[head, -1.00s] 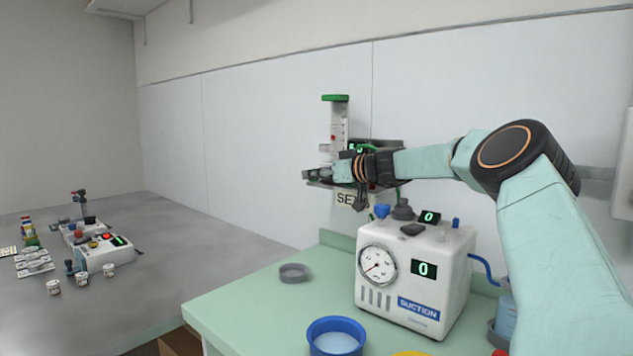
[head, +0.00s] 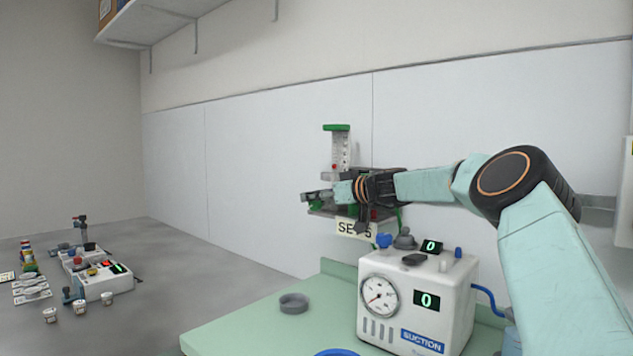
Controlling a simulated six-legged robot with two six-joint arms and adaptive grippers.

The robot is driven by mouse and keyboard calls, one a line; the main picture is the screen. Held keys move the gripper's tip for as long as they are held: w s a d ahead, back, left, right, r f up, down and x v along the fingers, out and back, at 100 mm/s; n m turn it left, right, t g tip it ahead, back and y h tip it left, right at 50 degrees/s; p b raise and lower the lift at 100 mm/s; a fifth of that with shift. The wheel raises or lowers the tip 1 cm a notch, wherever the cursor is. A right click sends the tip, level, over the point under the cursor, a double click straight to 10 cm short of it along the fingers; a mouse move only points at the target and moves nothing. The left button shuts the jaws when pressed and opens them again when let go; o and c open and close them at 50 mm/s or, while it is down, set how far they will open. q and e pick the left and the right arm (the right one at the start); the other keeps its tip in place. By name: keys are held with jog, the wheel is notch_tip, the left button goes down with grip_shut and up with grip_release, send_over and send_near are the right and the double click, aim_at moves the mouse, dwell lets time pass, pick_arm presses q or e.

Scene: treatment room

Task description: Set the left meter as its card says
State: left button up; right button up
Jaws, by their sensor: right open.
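A wall meter (head: 338,150) with a green cap, a white scale tube and a small red mark stands behind the green counter, near the picture's middle. Its card (head: 354,229) hangs below; "SE" and "5" are readable, the letters between partly covered. My right gripper (head: 322,196) is open in front of the meter's lower part. It hides the meter's base and any knob there, and I cannot tell whether it touches them. My left gripper is not in view.
A white suction unit (head: 455,305) with a dial and "0" displays stands below my right arm. A grey dish (head: 293,303) and a blue bowl (head: 337,352) are on the green counter (head: 240,320). A grey bench at left holds another device (head: 100,282) and small cups.

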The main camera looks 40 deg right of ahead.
notch_tip(320, 180, up, 8)
jog(key=shift+a, duration=0.15)
dwell(0.3)
